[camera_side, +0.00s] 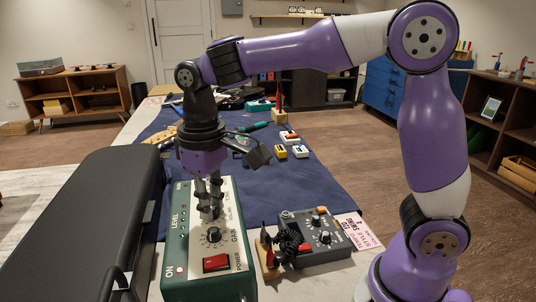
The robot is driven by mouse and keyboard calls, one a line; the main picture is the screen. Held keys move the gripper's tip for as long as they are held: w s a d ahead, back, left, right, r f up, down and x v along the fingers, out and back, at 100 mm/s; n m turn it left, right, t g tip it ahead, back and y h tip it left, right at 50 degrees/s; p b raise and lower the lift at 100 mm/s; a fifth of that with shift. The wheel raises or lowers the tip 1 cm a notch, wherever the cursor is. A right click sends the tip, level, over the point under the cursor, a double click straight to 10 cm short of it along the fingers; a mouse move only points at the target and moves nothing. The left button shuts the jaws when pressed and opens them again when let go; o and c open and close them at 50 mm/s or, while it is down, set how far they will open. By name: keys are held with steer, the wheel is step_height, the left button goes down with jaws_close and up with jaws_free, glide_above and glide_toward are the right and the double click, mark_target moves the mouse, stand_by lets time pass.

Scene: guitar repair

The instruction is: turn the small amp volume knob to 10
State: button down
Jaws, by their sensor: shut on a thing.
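The small green amp (241,284) stands at the front of the bench with its pale control panel (190,255) facing up. My gripper (208,213) points straight down over the middle of the panel, and its fingers are shut on a knob there. The fingers hide most of that knob, so its pointer and setting cannot be read. A black knob (213,235) marked GAIN sits just in front of the fingers, apart from them. A red power switch (216,263) is nearer the panel's front edge.
A long black case (85,225) lies close along the amp's left side. A grey pedal box (322,236) with knobs and a small dark fan-like thing (288,241) stand to the right. Small pedals (300,151) lie on the blue mat (305,185) behind.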

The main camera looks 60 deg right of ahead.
steer(key=shift+m, duration=0.3)
steer(key=c, duration=0.8)
jaws_free()
step_height(320, 180, up, 12)
steer(key=shift+f, duration=0.1)
steer(key=shift+d, duration=0.1)
